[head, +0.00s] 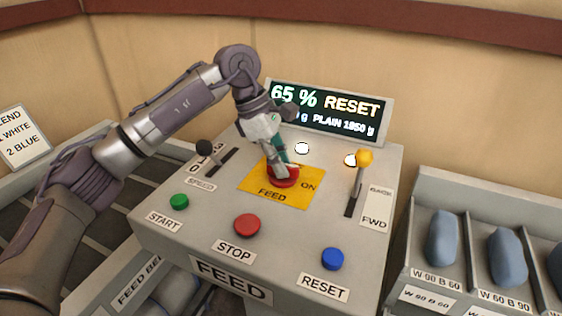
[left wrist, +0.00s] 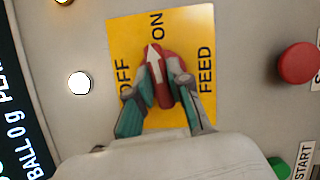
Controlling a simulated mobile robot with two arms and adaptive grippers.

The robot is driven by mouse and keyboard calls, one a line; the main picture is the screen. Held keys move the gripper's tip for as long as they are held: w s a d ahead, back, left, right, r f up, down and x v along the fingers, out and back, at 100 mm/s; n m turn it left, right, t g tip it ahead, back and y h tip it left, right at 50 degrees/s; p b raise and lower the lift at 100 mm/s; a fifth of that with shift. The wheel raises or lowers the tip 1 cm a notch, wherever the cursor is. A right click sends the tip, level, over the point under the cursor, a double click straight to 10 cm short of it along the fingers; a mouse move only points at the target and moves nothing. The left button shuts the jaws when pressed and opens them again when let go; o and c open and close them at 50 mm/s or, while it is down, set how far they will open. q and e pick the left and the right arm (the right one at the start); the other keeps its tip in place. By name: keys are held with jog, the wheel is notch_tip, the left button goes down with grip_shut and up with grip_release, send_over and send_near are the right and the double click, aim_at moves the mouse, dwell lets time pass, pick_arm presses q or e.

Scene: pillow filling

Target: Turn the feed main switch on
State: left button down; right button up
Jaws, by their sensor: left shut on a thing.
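The feed main switch is a red rotary knob (head: 291,182) on a yellow plate (head: 312,177) marked FEED, OFF and ON. In the left wrist view the knob (left wrist: 161,76) carries a white arrow that points toward the ON label, roughly. My left gripper (head: 281,172) reaches down onto the knob from above. In the left wrist view its two fingers (left wrist: 162,90) close on both sides of the knob. The fingers hide part of the knob and plate. My right gripper is not in view.
The grey FEED panel also holds a speed lever (head: 205,147), a yellow-knobbed lever (head: 364,157), and green START (head: 179,201), red STOP (head: 247,225) and blue RESET (head: 332,259) buttons. A display (head: 330,112) behind reads 65 % RESET. Bins with blue-grey pillows (head: 441,238) stand right.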

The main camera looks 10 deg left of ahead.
pick_arm(q)
jog(key=shift+m+g, duration=0.3)
jog(key=shift+m, duration=0.5)
jog(key=c, duration=1.1)
grip_release()
jog(key=v, duration=1.2)
jog(key=shift+w, duration=0.15)
jog(key=shift+r, duration=0.1)
